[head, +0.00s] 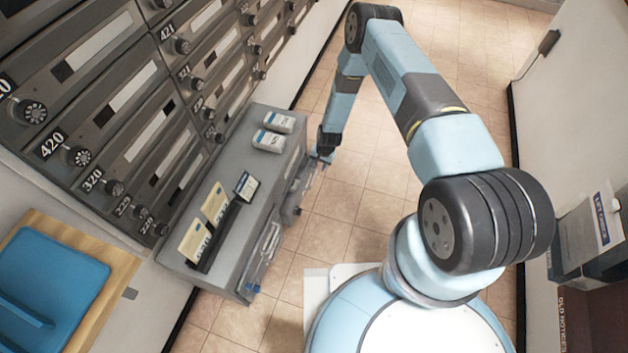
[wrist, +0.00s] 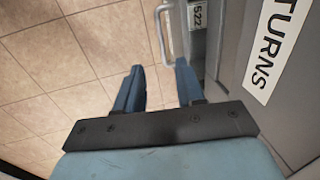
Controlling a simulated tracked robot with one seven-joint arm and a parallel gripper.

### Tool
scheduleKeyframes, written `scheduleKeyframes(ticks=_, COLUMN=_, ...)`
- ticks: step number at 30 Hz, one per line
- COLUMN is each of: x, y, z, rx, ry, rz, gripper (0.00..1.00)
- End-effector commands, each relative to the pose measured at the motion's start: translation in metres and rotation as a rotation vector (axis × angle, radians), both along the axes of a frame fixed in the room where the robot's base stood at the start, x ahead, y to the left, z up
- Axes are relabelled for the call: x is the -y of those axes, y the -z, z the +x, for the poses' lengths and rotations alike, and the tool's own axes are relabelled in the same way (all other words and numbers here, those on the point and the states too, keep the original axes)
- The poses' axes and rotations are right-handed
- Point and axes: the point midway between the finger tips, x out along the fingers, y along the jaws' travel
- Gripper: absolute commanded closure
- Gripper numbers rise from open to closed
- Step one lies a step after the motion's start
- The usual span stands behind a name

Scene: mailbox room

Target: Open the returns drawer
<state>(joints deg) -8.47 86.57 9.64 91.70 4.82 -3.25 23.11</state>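In the wrist view, a white label (wrist: 274,45) with the letters "TURNS" visible is on a grey face at the right. In the head view my gripper (head: 322,157) is small, beside the far end of the grey cabinet (head: 262,165), partly hidden by my arm.
The cabinet top holds white boxes (head: 269,140), a small dark-framed card (head: 246,186) and yellow cards (head: 195,240). Numbered mailboxes (head: 120,110) line the left wall. A blue tray (head: 50,275) is at lower left. The tiled floor (head: 335,205) beside the cabinet is clear.

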Motion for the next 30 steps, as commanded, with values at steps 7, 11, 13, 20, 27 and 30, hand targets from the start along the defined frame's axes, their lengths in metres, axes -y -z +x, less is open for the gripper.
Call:
scheduleKeyframes(ticks=7, x=-0.005, y=0.025, z=0.000, rx=-0.001, ry=0.001, rz=0.000, gripper=0.62)
scheduleKeyframes(ticks=11, x=-0.008, y=0.045, z=0.001, rx=-0.001, ry=0.000, rz=0.000, gripper=0.62)
scheduleKeyframes(ticks=13, x=-0.010, y=0.055, z=0.002, rx=0.000, ry=-0.001, rz=0.000, gripper=0.62)
scheduleKeyframes(ticks=20, x=-0.016, y=0.089, z=0.004, rx=-0.001, ry=-0.001, rz=0.000, gripper=0.62)
scheduleKeyframes(ticks=27, x=-0.022, y=0.119, z=0.006, rx=-0.001, ry=-0.001, rz=0.000, gripper=0.62)
scheduleKeyframes(ticks=30, x=-0.023, y=0.127, z=0.007, rx=0.000, ry=-0.001, rz=0.000, gripper=0.62)
